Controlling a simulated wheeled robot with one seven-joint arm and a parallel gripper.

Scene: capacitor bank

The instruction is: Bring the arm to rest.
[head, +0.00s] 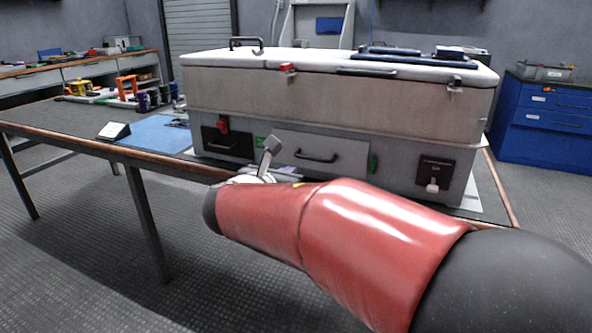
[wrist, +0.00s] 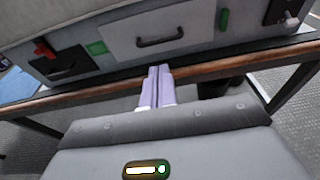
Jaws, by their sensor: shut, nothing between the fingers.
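My arm (head: 330,230) reaches across the front of the table in the head view, in red and dark grey. My gripper (wrist: 157,72) shows in the wrist view as two pale fingers pressed together, with nothing between them. The fingertips appear just in front of the table edge, below the drawer of the capacitor bank. In the head view the gripper is largely hidden behind my arm. The capacitor bank (head: 330,105) is a large grey box with a closed pale lid, a front drawer handle (head: 316,156), a red switch and green tags.
The table (head: 60,122) has a wooden edge close to my gripper. A blue mat (head: 158,135) and a small white-faced block (head: 114,131) lie left of the box. A blue cabinet (head: 545,125) stands at right. The floor (head: 75,240) at left is clear.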

